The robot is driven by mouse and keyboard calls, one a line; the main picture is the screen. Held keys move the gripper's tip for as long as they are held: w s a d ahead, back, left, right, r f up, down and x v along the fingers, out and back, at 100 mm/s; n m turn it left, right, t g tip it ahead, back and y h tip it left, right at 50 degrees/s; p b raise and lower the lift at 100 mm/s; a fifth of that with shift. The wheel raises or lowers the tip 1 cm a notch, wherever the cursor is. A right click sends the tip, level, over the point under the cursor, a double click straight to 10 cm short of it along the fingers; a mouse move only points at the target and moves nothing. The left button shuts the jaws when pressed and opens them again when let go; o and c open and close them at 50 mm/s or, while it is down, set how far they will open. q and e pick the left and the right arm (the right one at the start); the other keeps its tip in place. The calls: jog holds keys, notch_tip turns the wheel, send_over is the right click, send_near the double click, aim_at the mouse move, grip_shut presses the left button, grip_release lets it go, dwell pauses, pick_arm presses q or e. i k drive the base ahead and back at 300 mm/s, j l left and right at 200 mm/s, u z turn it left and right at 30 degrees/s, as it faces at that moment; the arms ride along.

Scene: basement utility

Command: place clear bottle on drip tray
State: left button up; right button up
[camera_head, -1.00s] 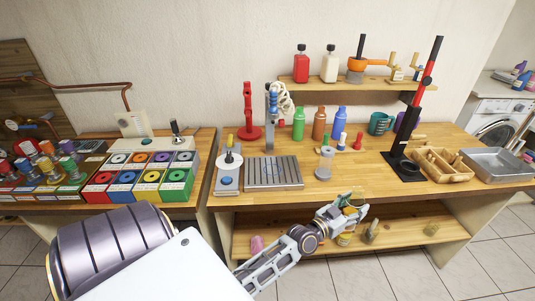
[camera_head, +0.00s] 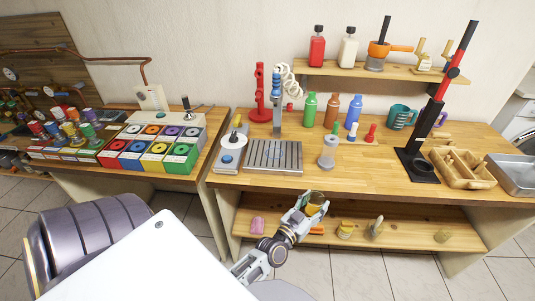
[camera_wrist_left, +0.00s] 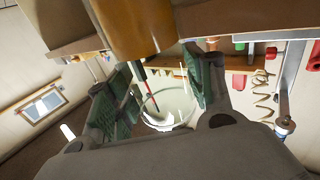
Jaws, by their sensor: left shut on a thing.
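My left gripper (camera_head: 312,203) is shut on a clear, see-through bottle (camera_head: 316,202), in front of the worktop's front edge and over the lower shelf. In the left wrist view the round glass of the clear bottle (camera_wrist_left: 168,110) shows between the green-padded fingers; its full shape is hard to make out. The drip tray (camera_head: 273,157), a ribbed grey metal plate, lies on the wooden worktop, up and to the left of the gripper. Nothing stands on it. My right gripper is not in view.
The lower shelf (camera_head: 290,230) holds small items. The worktop's front strip is clear.

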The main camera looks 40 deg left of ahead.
aim_at(274, 153)
jog(key=i+l+u, duration=0.15)
jog(key=l+u, duration=0.25)
jog(key=i+l+u, duration=0.1)
jog(key=l+u, duration=0.7)
jog(key=l, duration=0.15)
jog(key=i+l, duration=0.05)
